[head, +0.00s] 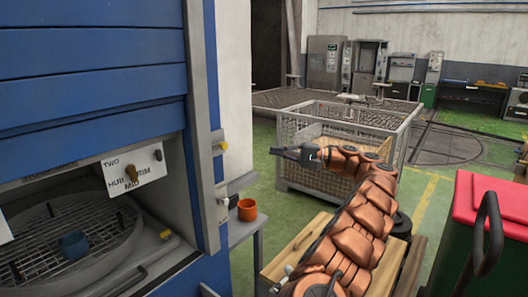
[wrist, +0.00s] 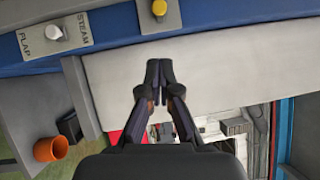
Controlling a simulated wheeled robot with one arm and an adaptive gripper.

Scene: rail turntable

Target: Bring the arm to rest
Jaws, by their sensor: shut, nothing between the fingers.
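My gripper (head: 276,151) is at the end of my copper-coloured arm, raised in front of the wire crate and pointing left toward the blue cabinet. In the wrist view its two dark fingers (wrist: 159,72) are together at the tips, with nothing between them. The fingertips show against a pale grey panel. In that view I cannot tell whether they touch it.
The blue cabinet (head: 90,60) stands at left, with a blue cup (head: 75,245) on a round grate inside. An orange cup (head: 247,209) sits on a side shelf. A wire crate (head: 370,133) is behind my arm; a red-lidded bin (head: 500,205) is at right.

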